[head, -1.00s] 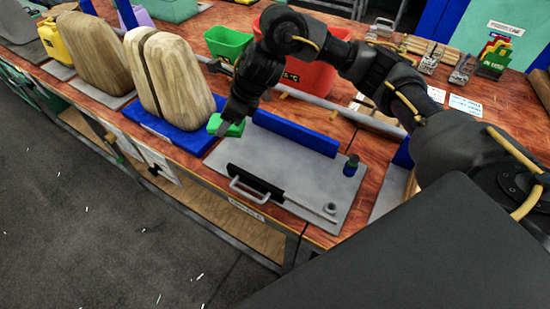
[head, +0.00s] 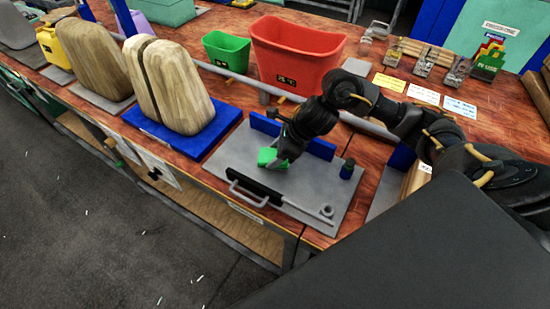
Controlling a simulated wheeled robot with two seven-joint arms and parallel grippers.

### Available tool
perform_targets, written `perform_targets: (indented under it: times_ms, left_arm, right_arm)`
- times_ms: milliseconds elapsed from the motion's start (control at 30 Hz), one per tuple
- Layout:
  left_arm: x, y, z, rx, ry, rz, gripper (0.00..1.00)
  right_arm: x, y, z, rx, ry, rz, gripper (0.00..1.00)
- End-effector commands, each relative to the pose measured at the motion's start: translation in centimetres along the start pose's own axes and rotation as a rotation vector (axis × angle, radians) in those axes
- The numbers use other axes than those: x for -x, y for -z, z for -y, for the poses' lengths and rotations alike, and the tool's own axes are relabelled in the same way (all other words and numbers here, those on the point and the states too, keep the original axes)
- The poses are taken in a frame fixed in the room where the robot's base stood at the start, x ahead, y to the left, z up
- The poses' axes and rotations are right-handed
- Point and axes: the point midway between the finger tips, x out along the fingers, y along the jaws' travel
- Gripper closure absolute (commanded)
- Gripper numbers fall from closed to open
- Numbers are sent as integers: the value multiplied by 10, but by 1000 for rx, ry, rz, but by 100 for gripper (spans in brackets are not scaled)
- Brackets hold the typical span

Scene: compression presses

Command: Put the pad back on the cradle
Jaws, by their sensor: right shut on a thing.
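The green pad (head: 267,156) is in the jaws of my right gripper (head: 281,157). The gripper points down over the left part of a grey plate (head: 305,183) with a blue bar (head: 322,149) along its back edge. The pad appears just above or on the plate; I cannot tell whether it touches. I cannot tell for certain which part is the cradle. A black block with a grey handle (head: 247,193) lies at the plate's front. My left gripper is not in view.
A small dark blue cylinder with a green top (head: 347,169) and a grey ring (head: 326,211) are at the plate's right. Wooden forms on a blue base (head: 201,150) stand left. Behind are a green bin (head: 226,47) and a red bin (head: 295,55).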

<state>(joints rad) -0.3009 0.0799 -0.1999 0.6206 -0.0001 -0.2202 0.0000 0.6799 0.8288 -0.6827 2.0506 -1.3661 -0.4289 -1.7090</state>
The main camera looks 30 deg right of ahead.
Motion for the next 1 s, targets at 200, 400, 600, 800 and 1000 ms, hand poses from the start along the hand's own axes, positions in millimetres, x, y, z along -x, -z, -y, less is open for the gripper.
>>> perform_targets:
  times_ms: [200,400,600,800,1000]
  left_arm:
    - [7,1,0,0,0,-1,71]
    - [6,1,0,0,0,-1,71]
    - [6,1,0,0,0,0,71]
    - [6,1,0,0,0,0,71]
    - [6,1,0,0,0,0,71]
  right_arm:
    - [-22,13,-1,-4,-2,-1,68]
    - [-24,14,-1,-1,0,-2,68]
    - [-24,14,-1,-2,-1,-2,25]
    - [-24,14,-1,-2,-1,-1,25]
    - [-13,13,0,0,1,2,25]
